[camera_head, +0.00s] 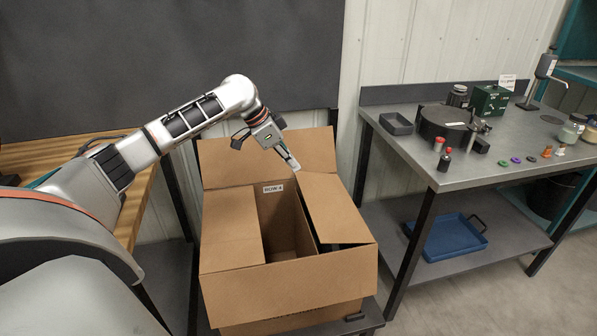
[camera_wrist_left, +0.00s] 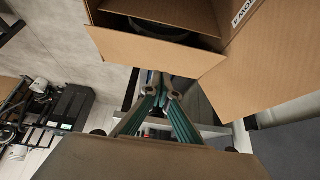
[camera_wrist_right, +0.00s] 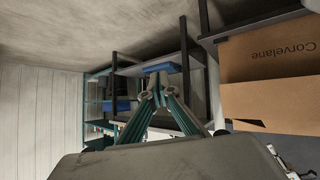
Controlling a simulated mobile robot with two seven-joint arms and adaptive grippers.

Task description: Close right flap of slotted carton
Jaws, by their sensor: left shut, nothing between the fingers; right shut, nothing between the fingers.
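The brown slotted carton (camera_head: 278,235) stands open at the centre of the head view. Its right flap (camera_head: 335,205) slopes inward over part of the opening, with a dark gap along its near edge. The left flap (camera_head: 232,225) lies inward, the back flap (camera_head: 265,155) stands up and the front flap (camera_head: 290,285) hangs outward. My left gripper (camera_head: 291,163) is shut and empty near the right flap's far corner; contact is unclear. In the left wrist view my left gripper (camera_wrist_left: 163,85) is just beyond a carton flap (camera_wrist_left: 155,62). My right gripper (camera_wrist_right: 160,90) is shut and empty, beside the carton (camera_wrist_right: 265,60).
A metal workbench (camera_head: 440,180) with jars, a black round device (camera_head: 443,122) and small parts stands to the right. A blue tray (camera_head: 447,238) lies on its lower shelf. A wooden bench (camera_head: 60,155) is at the left, and a dark panel (camera_head: 170,60) is behind.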

